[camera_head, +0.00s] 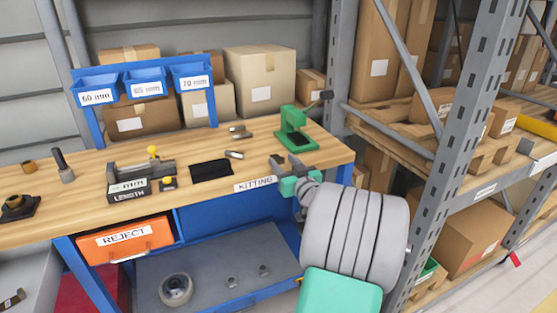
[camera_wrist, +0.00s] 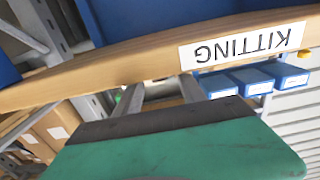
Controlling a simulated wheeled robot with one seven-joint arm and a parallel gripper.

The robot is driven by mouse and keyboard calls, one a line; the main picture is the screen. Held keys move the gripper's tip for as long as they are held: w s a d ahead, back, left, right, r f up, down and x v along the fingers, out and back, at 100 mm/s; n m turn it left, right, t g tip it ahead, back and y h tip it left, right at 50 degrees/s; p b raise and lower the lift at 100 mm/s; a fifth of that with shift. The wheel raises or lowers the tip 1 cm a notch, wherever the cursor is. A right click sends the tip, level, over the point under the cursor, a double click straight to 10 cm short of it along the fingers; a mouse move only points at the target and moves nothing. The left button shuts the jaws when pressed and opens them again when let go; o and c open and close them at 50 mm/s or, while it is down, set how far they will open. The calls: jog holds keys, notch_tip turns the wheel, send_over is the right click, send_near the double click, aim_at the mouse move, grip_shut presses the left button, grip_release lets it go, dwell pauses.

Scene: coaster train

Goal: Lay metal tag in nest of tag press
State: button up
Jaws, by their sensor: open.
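The tag press (camera_head: 292,132) is a green bench press with a dark lever, standing at the right end of the wooden bench. Its nest is too small to make out. Two small metallic pieces lie left of it, one farther back (camera_head: 240,131) and one nearer (camera_head: 234,154); I cannot tell which is the metal tag. My gripper (camera_head: 292,166) is at the bench's front right edge, in front of the press. In the wrist view my gripper (camera_wrist: 161,85) has its fingers apart with nothing held between them, near the bench edge.
A black mat (camera_head: 211,170) and the length gauge (camera_head: 140,180) are on the bench (camera_head: 85,195). Blue bins (camera_head: 143,88) hang behind. An orange reject bin (camera_head: 125,240) is below. A grey rack post (camera_head: 455,130) stands close on the right.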

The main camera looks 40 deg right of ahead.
jog(key=shift+c, duration=0.6)
grip_shut()
jog(key=shift+r, duration=0.1)
